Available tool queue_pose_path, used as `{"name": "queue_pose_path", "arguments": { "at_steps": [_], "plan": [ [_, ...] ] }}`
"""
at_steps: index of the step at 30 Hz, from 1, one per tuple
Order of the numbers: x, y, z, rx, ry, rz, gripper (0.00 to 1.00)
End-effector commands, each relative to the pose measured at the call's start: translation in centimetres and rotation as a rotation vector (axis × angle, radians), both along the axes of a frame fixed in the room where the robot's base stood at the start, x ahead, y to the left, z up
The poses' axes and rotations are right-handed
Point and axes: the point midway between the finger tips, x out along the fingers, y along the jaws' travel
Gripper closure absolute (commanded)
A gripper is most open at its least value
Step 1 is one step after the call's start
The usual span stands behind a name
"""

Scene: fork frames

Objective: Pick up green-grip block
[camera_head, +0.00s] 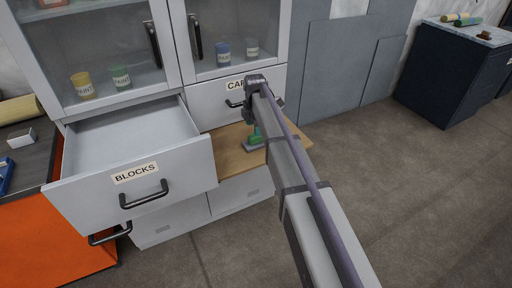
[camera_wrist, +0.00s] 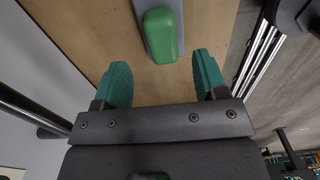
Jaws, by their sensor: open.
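The green-grip block has a grey base and a rounded green grip. It rests on a wooden surface at the top centre of the wrist view (camera_wrist: 160,36), and shows beside my arm in the head view (camera_head: 254,139), partly hidden. My gripper (camera_wrist: 160,68) is open, its two green fingers spread apart. The grip lies beyond the fingertips in the picture, roughly centred between them, and nothing is held. The far end of the block is cut off by the frame edge.
An open, empty-looking drawer labelled BLOCKS (camera_head: 130,180) juts out left of the wooden surface (camera_head: 232,148). A closed drawer (camera_head: 213,102) is above that surface. Glass-door cabinets hold paint pots (camera_head: 121,77). An orange-fronted bench (camera_head: 60,245) stands left.

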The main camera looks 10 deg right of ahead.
Motion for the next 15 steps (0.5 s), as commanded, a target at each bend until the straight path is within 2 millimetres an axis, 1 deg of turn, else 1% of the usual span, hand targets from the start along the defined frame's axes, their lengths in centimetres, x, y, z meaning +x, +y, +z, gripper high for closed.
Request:
{"name": "queue_pose_path", "arguments": {
  "at_steps": [2,6,9,15],
  "plan": [
    [-0.1,-0.1,-0.9,0.000,0.000,0.000,0.34],
    [-0.3,-0.2,-4.0,0.000,0.000,-0.001,0.34],
    [-0.3,-0.2,-5.3,0.000,0.000,-0.001,0.34],
    [-0.3,-0.2,-4.9,0.000,0.000,-0.001,0.34]
  ]
}}
